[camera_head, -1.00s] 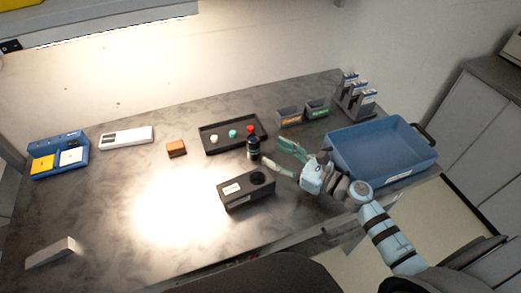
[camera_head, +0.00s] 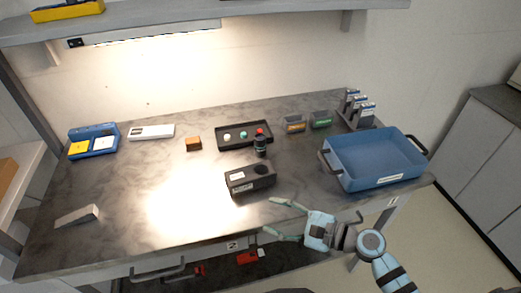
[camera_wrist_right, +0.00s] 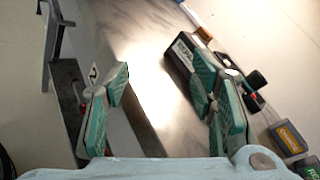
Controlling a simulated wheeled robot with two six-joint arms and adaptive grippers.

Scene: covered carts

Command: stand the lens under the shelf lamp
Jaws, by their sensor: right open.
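The lens (camera_head: 260,147) is a dark upright cylinder. It stands on the grey table between the black tray and a black box with a round hole (camera_head: 240,184). The shelf lamp (camera_head: 150,34) is the lit strip under the shelf at the upper left. Its bright pool of light (camera_head: 185,205) falls on the table left of the black box. My right gripper (camera_head: 268,216) is open and empty at the table's front edge, apart from the lens. In the right wrist view its open fingers (camera_wrist_right: 155,85) have nothing between them. My left gripper is not in view.
A black tray (camera_head: 223,145) with small caps lies behind the lens. A blue bin (camera_head: 372,163) stands at the right. A wooden block (camera_head: 193,144), a white device (camera_head: 152,132), a blue case (camera_head: 93,153) and a grey wedge (camera_head: 77,217) lie left. The lit middle is clear.

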